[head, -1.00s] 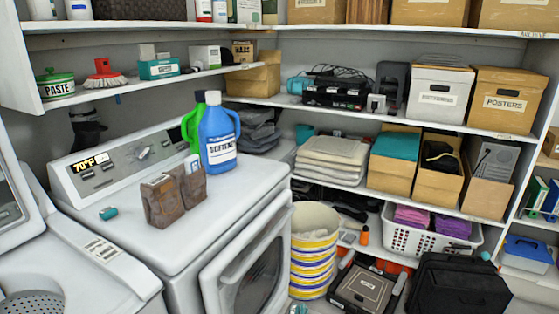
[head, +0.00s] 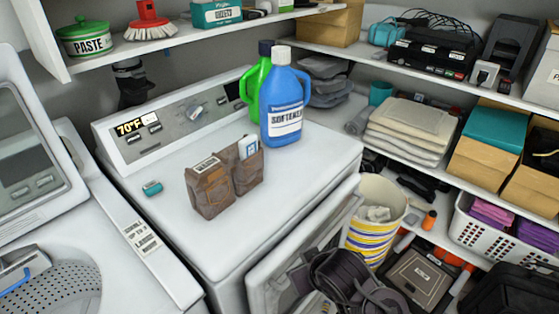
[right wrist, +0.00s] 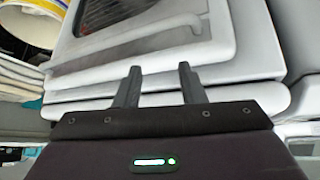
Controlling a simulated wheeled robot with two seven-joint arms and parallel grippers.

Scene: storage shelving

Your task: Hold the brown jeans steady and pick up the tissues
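The brown jeans (head: 212,196) stand folded on the white dryer top, with two pockets facing up. The tissues (head: 248,148), a small white and blue pack, stick out of the right pocket. A pale labelled edge also shows at the left pocket; I cannot tell what it is. My right gripper (right wrist: 160,68) is open and empty in the right wrist view, in front of the dryer. In the head view my dark right arm is at the bottom, lower than the jeans and apart from them. My left gripper cannot be made out in the head view.
A blue softener bottle (head: 285,105) and a green bottle (head: 259,78) stand behind the jeans. A small teal item (head: 152,188) lies left of them. The open dryer door (head: 285,270) and a striped bin (head: 378,220) are on the right. The front dryer top is clear.

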